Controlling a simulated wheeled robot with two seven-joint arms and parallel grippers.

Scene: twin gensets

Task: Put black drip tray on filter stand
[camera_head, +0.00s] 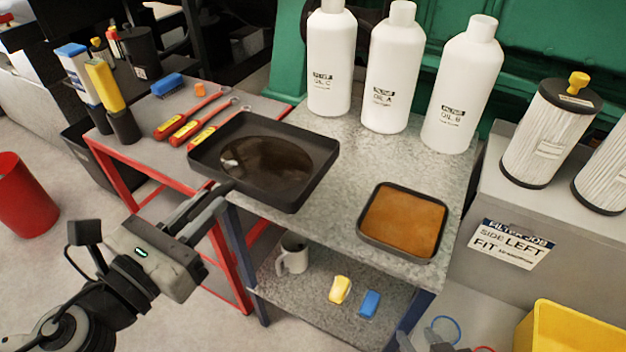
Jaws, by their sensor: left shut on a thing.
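The black drip tray (258,195) is a square, shallow pan with a pool of dark liquid in it. My left gripper (207,209) is shut on its near-left edge and holds it roughly level. The tray appears over the gap between the red cart and the metal table's left side; its exact height is unclear. A grey stand (478,200) at the right carries a white pleated filter (549,135) with a yellow knob, and part of a second filter. A sign (511,244) on its front reads "SIDE LEFT FIT".
The metal table (345,165) holds three white oil bottles (394,75) at the back and a second black tray (372,240) of orange-brown contents. A mug (292,257) and yellow and blue items sit on its lower shelf. The red cart (150,160) holds tools. A yellow bin (570,340) stands lower right.

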